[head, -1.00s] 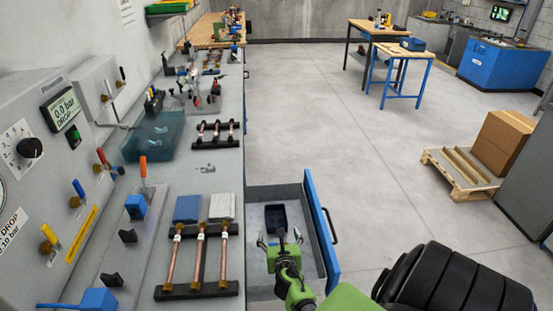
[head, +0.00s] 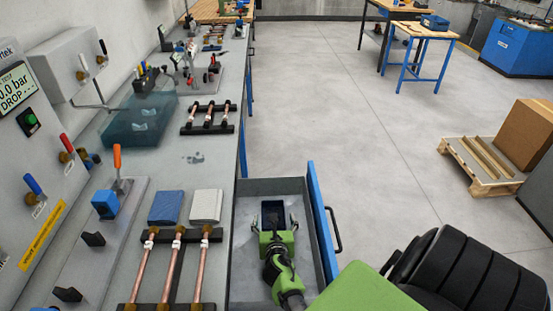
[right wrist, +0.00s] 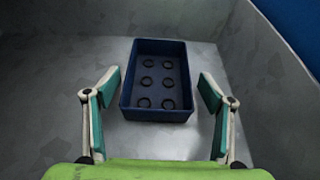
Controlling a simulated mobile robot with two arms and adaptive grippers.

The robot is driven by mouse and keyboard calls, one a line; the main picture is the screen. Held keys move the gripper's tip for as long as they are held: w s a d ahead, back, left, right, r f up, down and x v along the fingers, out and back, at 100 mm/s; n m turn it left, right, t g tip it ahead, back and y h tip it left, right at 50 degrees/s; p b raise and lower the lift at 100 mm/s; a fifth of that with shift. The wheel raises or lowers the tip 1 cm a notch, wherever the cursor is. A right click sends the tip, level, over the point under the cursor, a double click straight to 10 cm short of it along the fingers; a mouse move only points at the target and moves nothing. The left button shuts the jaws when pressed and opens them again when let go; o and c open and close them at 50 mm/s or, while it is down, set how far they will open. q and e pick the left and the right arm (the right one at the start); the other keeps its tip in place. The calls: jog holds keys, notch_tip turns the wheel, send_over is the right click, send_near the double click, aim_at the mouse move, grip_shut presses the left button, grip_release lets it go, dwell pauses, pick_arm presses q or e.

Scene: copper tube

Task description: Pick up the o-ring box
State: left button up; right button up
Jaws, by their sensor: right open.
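The o-ring box (right wrist: 158,112) is a small dark blue open tray with several black rings lying on its floor. It rests on the bottom of the open drawer (head: 246,250). In the head view the box (head: 272,211) shows just beyond my right gripper (head: 273,222). In the right wrist view my right gripper (right wrist: 156,88) is open, with one finger on each side of the box's near part. Gaps show between the fingers and the box walls. My left gripper is out of view.
The drawer's blue front (head: 321,225) and its handle stand to the right. The workbench (head: 212,150) with copper tubes (head: 175,265) on black racks, a blue pad and a grey pad borders the drawer on the left. Open floor (head: 350,120) lies beyond.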

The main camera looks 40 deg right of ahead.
jog(key=shift+a+r, duration=0.2)
jog(key=shift+s+a+r, duration=0.15)
jog(key=shift+a, duration=0.05)
jog(key=c, duration=0.5)
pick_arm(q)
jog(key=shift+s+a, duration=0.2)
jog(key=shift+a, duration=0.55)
pick_arm(e)
jog(key=c, duration=1.1)
jog(key=shift+o, duration=0.2)
